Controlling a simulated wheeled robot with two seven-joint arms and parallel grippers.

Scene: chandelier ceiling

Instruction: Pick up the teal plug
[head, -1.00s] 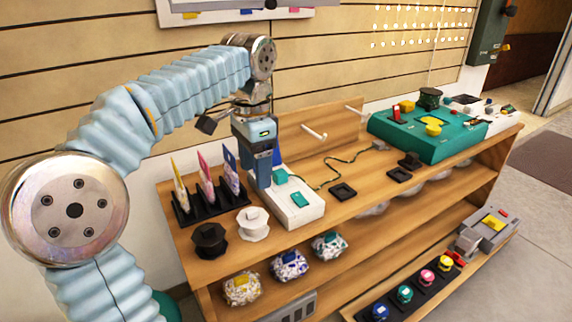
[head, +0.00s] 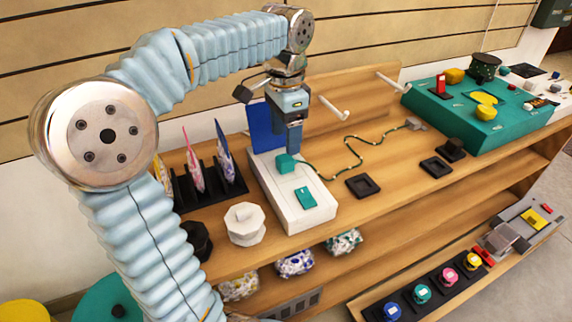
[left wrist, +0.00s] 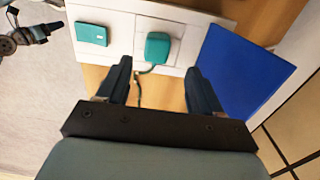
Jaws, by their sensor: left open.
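The teal plug (head: 285,163) sits on the white box (head: 265,196), its cord running off to the right along the wooden top. A flat teal rocker (head: 305,198) is on the same box. My left gripper (head: 295,148) points down just behind the plug in the head view. In the left wrist view my left gripper (left wrist: 159,68) is open and empty. The plug (left wrist: 158,47) shows beyond the fingertips, roughly between them, with its cord below it. I cannot tell the exact height gap. My right gripper is not in view.
A blue panel (head: 262,130) stands at the back of the box, close to the gripper. A black rack (head: 215,181) with upright packets and a white knob (head: 245,223) are to the left. Black square trays (head: 362,186) and a teal console (head: 480,115) are to the right.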

